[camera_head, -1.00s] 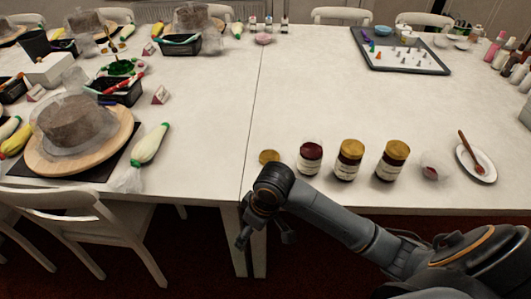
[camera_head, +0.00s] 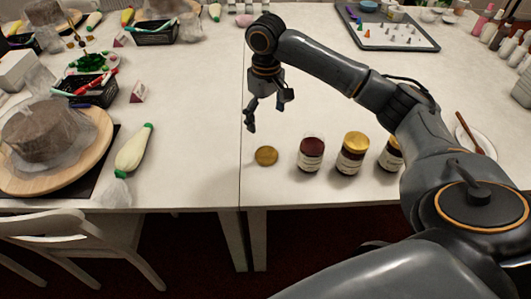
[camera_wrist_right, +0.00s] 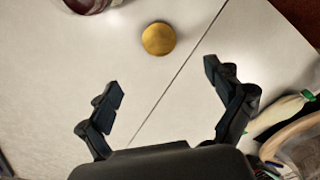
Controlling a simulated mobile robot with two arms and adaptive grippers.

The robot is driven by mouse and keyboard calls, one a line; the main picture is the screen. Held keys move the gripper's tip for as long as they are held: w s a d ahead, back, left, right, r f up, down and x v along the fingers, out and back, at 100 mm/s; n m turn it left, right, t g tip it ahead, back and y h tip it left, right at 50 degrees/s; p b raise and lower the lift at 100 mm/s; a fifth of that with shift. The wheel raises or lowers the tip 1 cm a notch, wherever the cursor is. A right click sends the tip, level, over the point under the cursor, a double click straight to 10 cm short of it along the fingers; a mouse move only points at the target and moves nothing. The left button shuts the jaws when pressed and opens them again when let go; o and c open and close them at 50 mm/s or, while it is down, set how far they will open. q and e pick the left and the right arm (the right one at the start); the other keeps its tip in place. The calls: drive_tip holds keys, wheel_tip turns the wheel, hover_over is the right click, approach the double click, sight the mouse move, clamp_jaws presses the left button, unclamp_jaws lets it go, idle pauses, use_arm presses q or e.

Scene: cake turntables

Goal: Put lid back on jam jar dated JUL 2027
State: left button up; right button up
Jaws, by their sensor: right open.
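A gold lid (camera_head: 266,156) lies flat on the table near its front edge, just left of an open jam jar (camera_head: 311,153). Two more jars with gold lids on, a middle one (camera_head: 352,153) and a right one (camera_head: 391,155), stand to the right. The labels are too small to read. My right gripper (camera_head: 268,118) is open and empty above the table, behind the lid. In the right wrist view the lid (camera_wrist_right: 158,39) lies beyond the open fingertips (camera_wrist_right: 163,85), and the open jar (camera_wrist_right: 88,4) is cut off at the top edge. My left gripper is not in view.
A wooden turntable (camera_head: 95,165) with a wrapped cake stands at the left, with a green-and-white piping bag (camera_head: 133,150) beside it. A white plate with a spoon (camera_head: 478,140) is at the right. A tray (camera_head: 395,42) lies at the back. The table's middle is clear.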

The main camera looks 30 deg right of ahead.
hover_over(267, 154)
wheel_tip(267, 154, down, 9)
drive_tip(key=shift+w+a+r, duration=0.1)
drive_tip(key=shift+r, duration=0.05)
drive_tip(key=shift+f, duration=2.6)
drive_tip(key=c, duration=0.9)
